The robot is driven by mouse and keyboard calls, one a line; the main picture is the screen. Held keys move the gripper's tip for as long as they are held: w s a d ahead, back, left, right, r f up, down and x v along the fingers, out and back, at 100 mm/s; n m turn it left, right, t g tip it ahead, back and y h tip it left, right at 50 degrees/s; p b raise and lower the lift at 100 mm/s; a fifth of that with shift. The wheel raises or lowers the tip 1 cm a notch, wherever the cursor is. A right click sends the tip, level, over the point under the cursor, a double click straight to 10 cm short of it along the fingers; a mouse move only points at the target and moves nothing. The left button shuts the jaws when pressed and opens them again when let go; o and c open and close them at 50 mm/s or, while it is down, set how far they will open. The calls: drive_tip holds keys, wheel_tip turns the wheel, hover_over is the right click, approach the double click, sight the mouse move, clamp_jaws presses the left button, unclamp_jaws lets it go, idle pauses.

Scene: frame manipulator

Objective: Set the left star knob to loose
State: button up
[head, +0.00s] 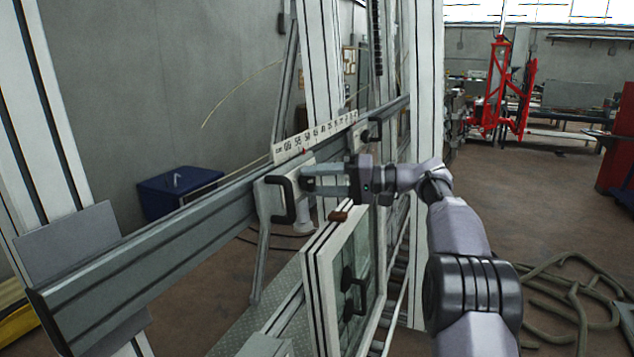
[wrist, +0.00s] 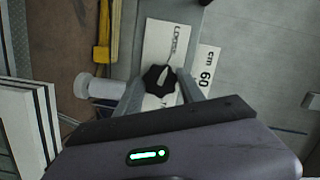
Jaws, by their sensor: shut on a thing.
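In the wrist view the black star knob (wrist: 156,82) sits on a white plate (wrist: 163,42) between the two grey fingers of my gripper (wrist: 160,88), which is shut on it. The plate has the word LOOSE printed above the knob and a partly hidden word below it. A pale pointer mark on the knob slants up and slightly right, towards LOOSE. In the head view my gripper (head: 312,183) reaches from the right to the left carriage (head: 268,202) on the grey rail (head: 150,262). The knob is hidden there by my fingers.
A black handle (head: 285,200) sticks out from the carriage, just left of my fingers. A scale strip (head: 310,138) runs along the rail. A white window frame (head: 318,285) with a black handle stands below my gripper. A white upright (head: 425,100) stands behind my arm.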

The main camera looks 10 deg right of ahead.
drive_tip(key=shift+r, duration=0.1)
drive_tip(key=o, duration=1.4)
drive_tip(key=shift+c, duration=0.2)
drive_tip(key=p+v, duration=0.4)
drive_tip(key=v, duration=1.3)
drive_tip(key=shift+s+p, duration=0.25)
drive_tip(key=shift+p, duration=0.1)
drive_tip(key=shift+d, duration=0.1)
